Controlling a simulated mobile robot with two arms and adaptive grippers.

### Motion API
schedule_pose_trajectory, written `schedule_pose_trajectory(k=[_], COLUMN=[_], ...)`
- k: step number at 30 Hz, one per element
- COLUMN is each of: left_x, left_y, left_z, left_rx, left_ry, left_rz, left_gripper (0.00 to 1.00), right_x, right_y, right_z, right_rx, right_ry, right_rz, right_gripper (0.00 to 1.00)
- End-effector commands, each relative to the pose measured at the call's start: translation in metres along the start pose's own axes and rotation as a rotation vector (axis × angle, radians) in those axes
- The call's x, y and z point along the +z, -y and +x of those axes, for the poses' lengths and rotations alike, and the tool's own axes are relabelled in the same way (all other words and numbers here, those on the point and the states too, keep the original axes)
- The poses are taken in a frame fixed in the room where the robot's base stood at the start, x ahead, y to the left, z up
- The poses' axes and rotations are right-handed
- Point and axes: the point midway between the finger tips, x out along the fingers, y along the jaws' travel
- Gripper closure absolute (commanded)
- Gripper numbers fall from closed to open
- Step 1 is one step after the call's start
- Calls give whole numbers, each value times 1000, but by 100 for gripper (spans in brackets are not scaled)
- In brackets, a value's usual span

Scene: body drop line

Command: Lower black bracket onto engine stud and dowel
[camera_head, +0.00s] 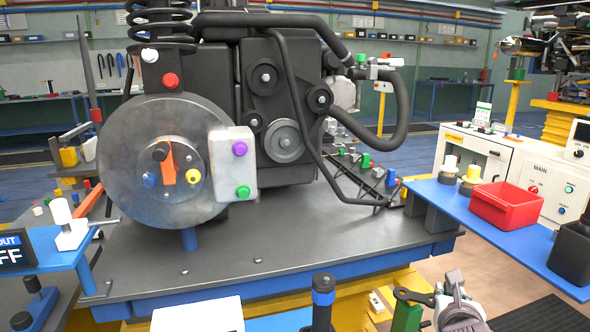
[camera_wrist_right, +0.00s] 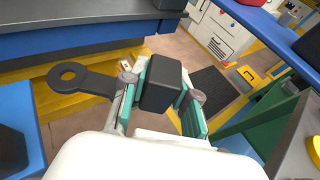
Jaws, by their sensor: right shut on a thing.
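My right gripper (camera_wrist_right: 158,92) is shut on the black bracket (camera_wrist_right: 88,84) in the right wrist view. Its teal-padded fingers sit on both sides of the bracket's thick block, and a flat arm with a ring end reaches out to the left. In the head view the right gripper (camera_head: 456,305) is at the bottom right, with the bracket's ring end (camera_head: 406,294) to its left. The bracket is apart from the dark engine (camera_head: 285,110), which stands on a grey deck further back. I cannot make out the engine stud and dowel. My left gripper is not in view.
A large brake disc (camera_head: 125,160) stands in front of the engine. The grey deck (camera_head: 270,255) has bare room in front. A blue shelf (camera_head: 465,205) on the right holds a red bin (camera_head: 503,204).

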Motion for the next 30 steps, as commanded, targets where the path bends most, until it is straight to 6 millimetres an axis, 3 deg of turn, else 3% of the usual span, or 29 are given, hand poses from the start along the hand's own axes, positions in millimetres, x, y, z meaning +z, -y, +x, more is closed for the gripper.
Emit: schedule_pose_trajectory(k=[3, 9, 23, 30], left_x=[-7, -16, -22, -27], left_y=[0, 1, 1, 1], left_z=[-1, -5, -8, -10], left_rx=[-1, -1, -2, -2], left_ry=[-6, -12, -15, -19], left_rz=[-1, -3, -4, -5], left_gripper=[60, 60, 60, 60], right_x=[-26, -54, -73, -92], right_y=[-13, -31, -42, -52], right_z=[-15, -37, -55, -72], right_rx=[68, 157, 219, 276], right_ry=[-1, -1, 5, -3], right_rz=[-27, -55, -87, -96], right_gripper=[100, 100, 100, 100])
